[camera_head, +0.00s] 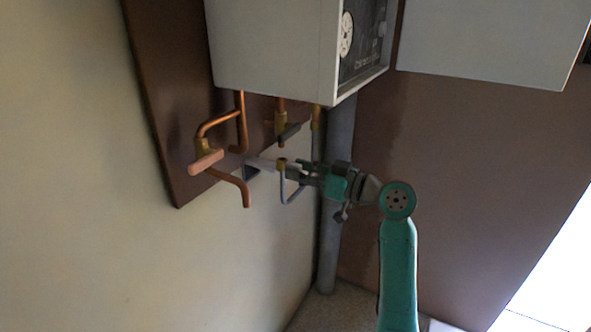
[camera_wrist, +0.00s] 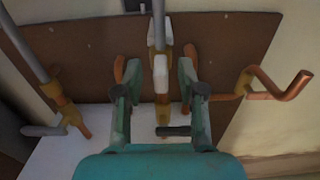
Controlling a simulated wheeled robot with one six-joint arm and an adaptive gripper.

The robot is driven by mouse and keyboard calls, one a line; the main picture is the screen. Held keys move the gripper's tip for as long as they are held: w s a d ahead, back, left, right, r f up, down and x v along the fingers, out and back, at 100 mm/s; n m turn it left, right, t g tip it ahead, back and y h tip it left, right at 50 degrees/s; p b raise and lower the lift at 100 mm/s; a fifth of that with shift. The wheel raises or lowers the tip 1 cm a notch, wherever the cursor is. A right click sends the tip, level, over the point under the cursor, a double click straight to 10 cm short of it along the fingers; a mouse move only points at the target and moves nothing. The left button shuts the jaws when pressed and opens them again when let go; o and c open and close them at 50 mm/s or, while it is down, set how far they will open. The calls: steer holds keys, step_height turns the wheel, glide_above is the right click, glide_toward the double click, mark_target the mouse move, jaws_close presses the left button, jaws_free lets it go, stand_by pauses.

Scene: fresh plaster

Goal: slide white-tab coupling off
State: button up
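The white-tab coupling shows in the wrist view as a white tab (camera_wrist: 161,76) below a brass fitting (camera_wrist: 157,34) on a grey pipe. A gap shows on both sides, so the fingers appear open. Their contact depth is not clear.
A white boiler (camera_head: 265,45) hangs above. A black lever (camera_head: 289,132) is just above. A grey lever valve (camera_wrist: 45,131) stands left in the wrist view. A thick grey pipe (camera_head: 331,240) runs down behind.

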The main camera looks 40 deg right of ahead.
steer(key=v, duration=1)
steer(key=shift+s, duration=0.3)
steer(key=s+a+f+m+h, duration=0.25)
steer(key=a+f, duration=0.25)
steer(key=f, duration=0.4)
steer(key=s+a+f+m+g+h, duration=0.15)
steer(key=a+f+m, duration=0.3)
steer(key=f, duration=0.45)
steer(key=s+a+f+m+h, duration=0.25)
steer(key=a+f, duration=0.25)
steer(key=f, duration=0.3)
steer(key=s+a+f+n+g+h, duration=0.1)
steer(key=s+a+f, duration=0.25)
steer(key=s, duration=0.35)
steer(key=s+a+f+h, duration=0.1)
steer(key=s+a+f, duration=0.1)
steer(key=s+a, duration=0.3)
steer(key=s+a+r+n+y, duration=0.1)
steer(key=s+r+n, duration=0.1)
steer(key=s, duration=0.5)
steer(key=s+a+r+n+y, duration=0.1)
steer(key=s+a+r+n, duration=0.1)
steer(key=s, duration=0.6)
steer(key=shift+r, duration=0.2)
